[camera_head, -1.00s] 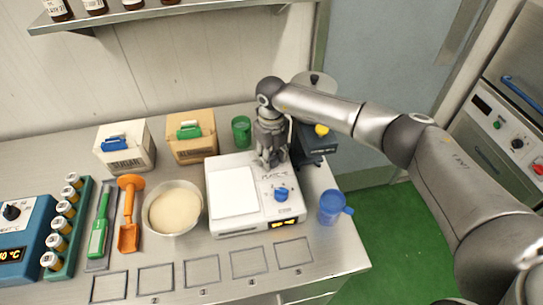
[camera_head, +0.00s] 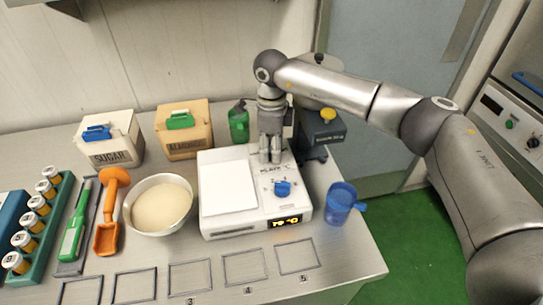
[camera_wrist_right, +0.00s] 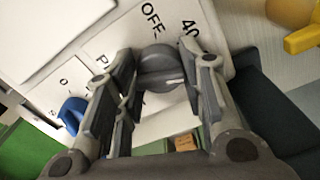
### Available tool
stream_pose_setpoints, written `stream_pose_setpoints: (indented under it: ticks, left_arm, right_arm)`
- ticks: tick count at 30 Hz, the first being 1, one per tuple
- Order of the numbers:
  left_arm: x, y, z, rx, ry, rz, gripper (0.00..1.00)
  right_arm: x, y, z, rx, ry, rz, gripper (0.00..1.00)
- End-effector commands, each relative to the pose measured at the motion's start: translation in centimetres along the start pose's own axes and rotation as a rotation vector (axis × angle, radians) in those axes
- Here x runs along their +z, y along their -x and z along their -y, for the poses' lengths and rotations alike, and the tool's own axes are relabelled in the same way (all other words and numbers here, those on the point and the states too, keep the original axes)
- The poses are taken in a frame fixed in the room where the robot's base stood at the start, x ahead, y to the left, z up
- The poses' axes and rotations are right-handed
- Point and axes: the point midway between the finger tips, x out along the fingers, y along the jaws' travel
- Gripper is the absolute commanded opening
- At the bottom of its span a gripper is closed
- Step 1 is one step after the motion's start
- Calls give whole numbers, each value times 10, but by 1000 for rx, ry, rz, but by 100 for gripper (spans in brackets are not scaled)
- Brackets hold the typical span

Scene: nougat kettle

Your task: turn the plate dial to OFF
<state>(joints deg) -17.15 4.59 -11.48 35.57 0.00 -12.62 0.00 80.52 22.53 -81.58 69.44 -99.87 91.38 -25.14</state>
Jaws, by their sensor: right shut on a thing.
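The white hot plate (camera_head: 207,222) stands on the bench, with a white square top at its left. Its grey dial (camera_wrist_right: 158,68) shows in the wrist view between the fingers of my right gripper (camera_head: 270,160), with OFF and 40 printed on the panel beside it. The gripper points down at the back right of the hot plate and is shut on this dial, hiding it in the head view. A separate blue knob (camera_head: 282,188) sits nearer the front; it also shows in the wrist view (camera_wrist_right: 72,114). The pointer's exact setting is hard to read. My left gripper is not in view.
A lit display (camera_head: 286,222) is on the hot plate's front. A blue cup (camera_head: 340,204) stands close at its right, a dark device (camera_head: 322,130) behind right, a green bottle (camera_head: 238,124) behind. A bowl of pale powder (camera_head: 162,205) is at left. Marked squares lie in front.

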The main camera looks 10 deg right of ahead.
Motion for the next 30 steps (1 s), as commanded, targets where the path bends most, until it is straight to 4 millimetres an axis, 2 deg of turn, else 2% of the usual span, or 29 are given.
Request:
stream_pose_setpoints:
  ticks: [1, 12, 30]
  left_arm:
    - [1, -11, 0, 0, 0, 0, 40]
    - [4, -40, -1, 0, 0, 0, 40]
    - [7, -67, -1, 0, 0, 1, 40]
  right_arm:
    - [0, -4, 1, -4, 42, 3, 13]
    - [0, -2, 1, -4, 392, 2, 13]
    - [0, 0, 1, -3, 962, 2, 13]
